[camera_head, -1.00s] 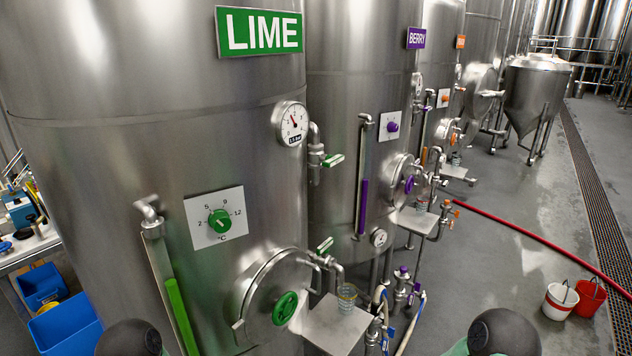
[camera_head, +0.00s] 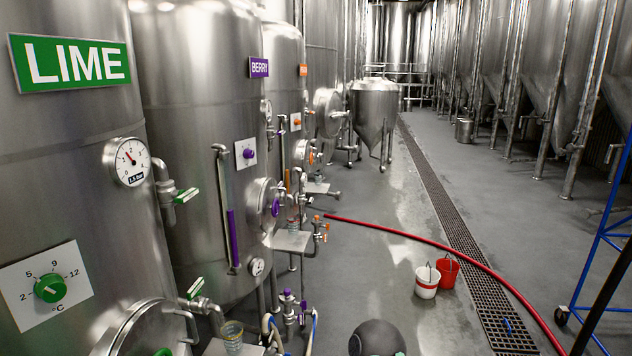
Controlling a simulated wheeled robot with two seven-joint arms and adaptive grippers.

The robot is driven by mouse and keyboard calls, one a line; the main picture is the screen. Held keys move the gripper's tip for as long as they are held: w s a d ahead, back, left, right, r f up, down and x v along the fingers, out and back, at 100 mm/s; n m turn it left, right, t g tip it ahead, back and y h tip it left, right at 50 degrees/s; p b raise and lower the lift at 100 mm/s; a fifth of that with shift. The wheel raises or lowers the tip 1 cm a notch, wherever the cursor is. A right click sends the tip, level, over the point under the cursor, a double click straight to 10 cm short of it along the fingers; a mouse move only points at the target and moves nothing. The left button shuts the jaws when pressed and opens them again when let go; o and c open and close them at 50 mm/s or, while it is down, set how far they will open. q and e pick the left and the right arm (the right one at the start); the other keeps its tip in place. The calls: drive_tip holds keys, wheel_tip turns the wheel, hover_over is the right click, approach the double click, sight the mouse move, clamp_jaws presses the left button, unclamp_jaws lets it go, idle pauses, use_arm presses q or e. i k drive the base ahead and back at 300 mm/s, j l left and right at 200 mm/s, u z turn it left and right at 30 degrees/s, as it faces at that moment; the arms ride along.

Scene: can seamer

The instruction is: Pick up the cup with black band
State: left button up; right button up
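A clear cup (camera_head: 232,336) stands on the small shelf under the lime tank's tap at the bottom left. It has faint coloured bands, but I cannot tell whether one is black. Another small clear cup (camera_head: 293,224) stands on the shelf (camera_head: 291,241) by the berry tank; its band is too small to read. Neither of my grippers is in view. Only a dark rounded part of my own arm shows at the bottom centre, well right of the lime cup.
The lime tank (camera_head: 62,190) and berry tank (camera_head: 200,120) line the left. A red hose (camera_head: 430,241) crosses the floor. A white bucket (camera_head: 427,282) and a red bucket (camera_head: 447,271) stand by the drain grate (camera_head: 455,225). A blue frame (camera_head: 605,235) stands right. The middle floor is mostly clear.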

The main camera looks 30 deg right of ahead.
sight(317, 175)
drive_tip(key=i+l+z, duration=0.2)
drive_tip(key=l+z, duration=0.25)
drive_tip(key=i+l+z, duration=0.25)
drive_tip(key=l+z, duration=0.25)
drive_tip(key=i+l+z, duration=0.3)
drive_tip(key=z, duration=0.15)
drive_tip(key=i+l, duration=0.1)
drive_tip(key=i, duration=1.2)
drive_tip(key=i+u, duration=0.1)
drive_tip(key=i, duration=1.9)
drive_tip(key=i+u, duration=0.45)
drive_tip(key=i+l+u, duration=0.15)
drive_tip(key=i+u, duration=0.35)
drive_tip(key=i+l+u, duration=0.45)
drive_tip(key=i+j, duration=0.05)
